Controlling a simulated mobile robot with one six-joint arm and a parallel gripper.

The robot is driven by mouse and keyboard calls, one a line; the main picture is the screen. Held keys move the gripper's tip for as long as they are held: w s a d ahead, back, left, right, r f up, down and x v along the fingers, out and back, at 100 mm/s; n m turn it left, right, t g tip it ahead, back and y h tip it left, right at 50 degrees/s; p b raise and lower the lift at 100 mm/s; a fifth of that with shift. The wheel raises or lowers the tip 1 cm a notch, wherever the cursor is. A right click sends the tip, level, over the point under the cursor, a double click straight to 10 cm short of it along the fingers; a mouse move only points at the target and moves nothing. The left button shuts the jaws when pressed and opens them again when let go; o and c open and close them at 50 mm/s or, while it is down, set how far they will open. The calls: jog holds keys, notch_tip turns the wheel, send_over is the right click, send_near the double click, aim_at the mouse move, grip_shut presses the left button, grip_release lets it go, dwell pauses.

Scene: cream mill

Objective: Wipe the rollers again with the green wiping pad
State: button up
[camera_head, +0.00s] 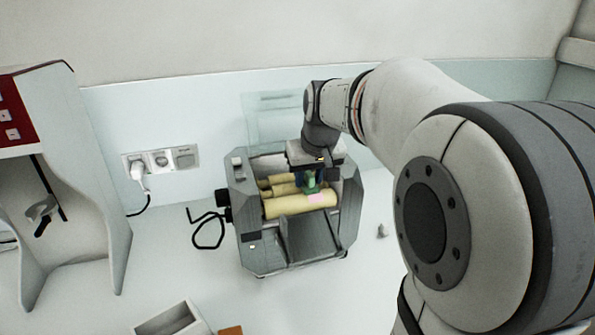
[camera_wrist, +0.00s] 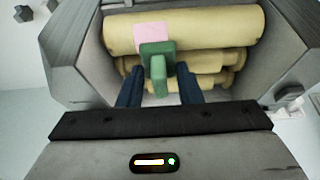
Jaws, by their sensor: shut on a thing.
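The cream mill (camera_head: 250,225) is a grey machine on the white counter, with several cream-yellow rollers (camera_head: 290,208) lying across its open top. My gripper (camera_head: 310,180) is above the rollers and points down into the mill. It is shut on the green wiping pad (camera_wrist: 158,62), which sits between its two dark blue fingers in the wrist view. The pad is at the front roller (camera_wrist: 225,30), beside a pink patch (camera_wrist: 151,35) on that roller. Whether the pad touches the roller is hard to tell. The rear rollers are partly hidden by the pad and fingers.
A white cabinet with a red panel (camera_head: 12,122) stands at the left. An open grey box (camera_head: 168,320) and an orange-brown block (camera_head: 231,330) are at the front. A small grey object (camera_head: 382,231) lies right of the mill.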

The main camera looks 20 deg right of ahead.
jog(key=shift+w, duration=0.4)
jog(key=shift+s+f+b, duration=0.1)
jog(key=shift+s+b, duration=0.4)
jog(key=shift+s, duration=0.85)
jog(key=shift+w+p, duration=0.3)
jog(key=shift+w, duration=1)
jog(key=shift+s+b, duration=0.35)
jog(key=shift+s, duration=1)
jog(key=shift+w, duration=0.1)
notch_tip(320, 180, up, 8)
jog(key=p, duration=0.6)
